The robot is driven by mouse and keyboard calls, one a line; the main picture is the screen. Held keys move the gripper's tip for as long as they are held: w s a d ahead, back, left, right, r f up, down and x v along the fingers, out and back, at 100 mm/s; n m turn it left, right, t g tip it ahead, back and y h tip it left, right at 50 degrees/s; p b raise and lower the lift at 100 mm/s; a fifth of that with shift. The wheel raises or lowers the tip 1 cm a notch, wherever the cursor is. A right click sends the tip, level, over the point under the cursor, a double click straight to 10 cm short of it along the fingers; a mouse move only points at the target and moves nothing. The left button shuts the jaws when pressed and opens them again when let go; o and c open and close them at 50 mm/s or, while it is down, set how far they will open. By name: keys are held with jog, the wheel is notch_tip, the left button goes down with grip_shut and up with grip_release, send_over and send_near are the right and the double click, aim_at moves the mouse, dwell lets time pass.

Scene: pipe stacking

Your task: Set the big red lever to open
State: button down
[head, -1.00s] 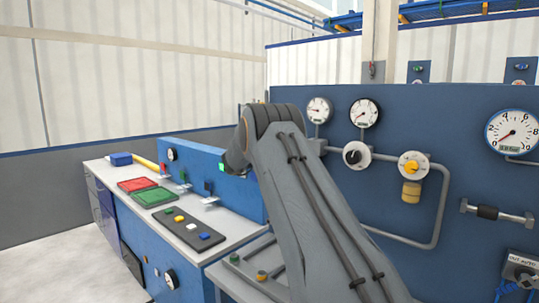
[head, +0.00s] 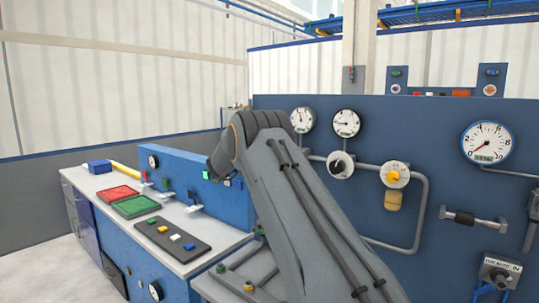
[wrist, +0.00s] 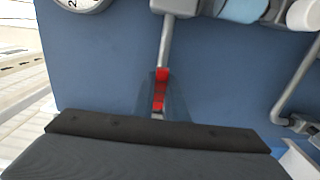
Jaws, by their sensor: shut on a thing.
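In the wrist view a red piece (wrist: 161,76), likely the lever's handle, lies in line with a grey rod (wrist: 165,42) that runs up to a grey block at the top edge. My gripper (wrist: 160,97) is shut on this red piece. See-through, blurred shapes flank it, and my dark gripper body fills the bottom of that view. In the head view my own grey arm reaches forward and hides the lever and the gripper.
A blue panel (head: 450,170) carries round gauges (head: 487,142), a black knob (head: 340,164), a yellow knob (head: 394,174) and grey pipes. At left, a bench (head: 180,250) holds a red tray (head: 117,195), a green tray (head: 135,207) and a dark strip of coloured blocks (head: 172,240).

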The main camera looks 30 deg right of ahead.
jog(key=shift+d+r, duration=0.2)
jog(key=shift+r, duration=0.05)
jog(key=c, duration=2)
grip_release()
jog(key=shift+o, duration=1.3)
jog(key=shift+d+f, duration=0.1)
jog(key=shift+f, duration=0.05)
jog(key=shift+a+f, duration=0.1)
jog(key=shift+a, duration=0.35)
jog(key=b+v, duration=0.3)
jog(key=v, duration=0.4)
jog(key=shift+s+a, duration=0.1)
jog(key=shift+s, duration=0.05)
